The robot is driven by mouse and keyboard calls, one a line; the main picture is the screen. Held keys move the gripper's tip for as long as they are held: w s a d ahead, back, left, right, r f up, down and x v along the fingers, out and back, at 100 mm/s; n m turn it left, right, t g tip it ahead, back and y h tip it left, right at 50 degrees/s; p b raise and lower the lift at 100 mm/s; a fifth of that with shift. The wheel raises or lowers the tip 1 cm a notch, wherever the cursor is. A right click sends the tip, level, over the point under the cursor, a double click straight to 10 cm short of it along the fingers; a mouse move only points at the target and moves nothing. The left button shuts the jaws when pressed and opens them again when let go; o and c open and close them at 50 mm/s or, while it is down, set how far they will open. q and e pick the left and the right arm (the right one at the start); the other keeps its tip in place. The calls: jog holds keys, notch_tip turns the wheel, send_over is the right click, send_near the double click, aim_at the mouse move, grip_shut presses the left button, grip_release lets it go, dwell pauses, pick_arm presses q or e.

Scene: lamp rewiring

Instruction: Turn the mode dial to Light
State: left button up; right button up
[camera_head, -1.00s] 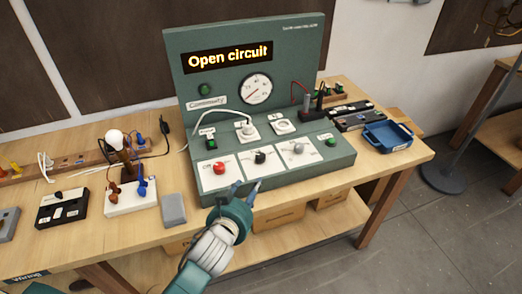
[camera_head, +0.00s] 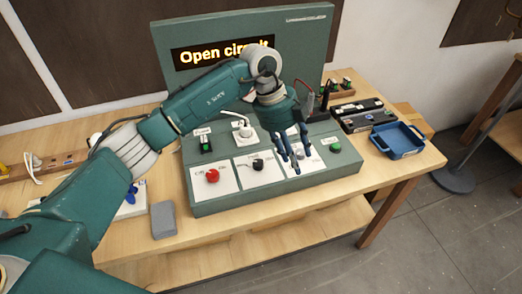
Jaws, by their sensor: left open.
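The green console (camera_head: 200,206) shows "Open circuit" on its display (camera_head: 190,55), partly covered by my left arm. Three knobs stand on white cards along its sloped front: a red knob (camera_head: 212,175), a black knob (camera_head: 258,165) and a pale knob at the right. The card lettering is too small to tell which is the mode dial. My left gripper (camera_head: 295,160) points down, open, over the right card (camera_head: 315,164). Its fingers hide most of the pale knob, and I cannot tell whether they touch it. My right gripper is not in view.
A green button (camera_head: 335,148) sits right of the gripper. A white plug (camera_head: 245,130) and a green switch (camera_head: 206,146) are behind the knobs. A blue tray (camera_head: 397,139) is at the right. A grey block (camera_head: 163,219) lies at the left.

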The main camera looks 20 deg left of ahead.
aim_at(258, 162)
pick_arm(q)
jog(key=w+a+r+n+y, duration=0.1)
jog(key=w+a+y, duration=0.1)
jog(key=a, duration=0.3)
jog(key=w+a+r+n+y, duration=0.1)
jog(key=a+r+y, duration=0.1)
jog(key=a, duration=0.4)
jog(key=f+p, duration=0.2)
jog(key=f, duration=0.3)
jog(key=f+p, duration=0.2)
jog(key=f, duration=0.3)
jog(key=shift+s, duration=0.2)
jog(key=shift+f, duration=0.45)
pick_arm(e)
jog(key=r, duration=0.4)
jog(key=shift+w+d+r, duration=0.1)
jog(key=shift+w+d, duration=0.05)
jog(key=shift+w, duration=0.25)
pick_arm(q)
jog(key=shift+c, duration=0.3)
grip_shut()
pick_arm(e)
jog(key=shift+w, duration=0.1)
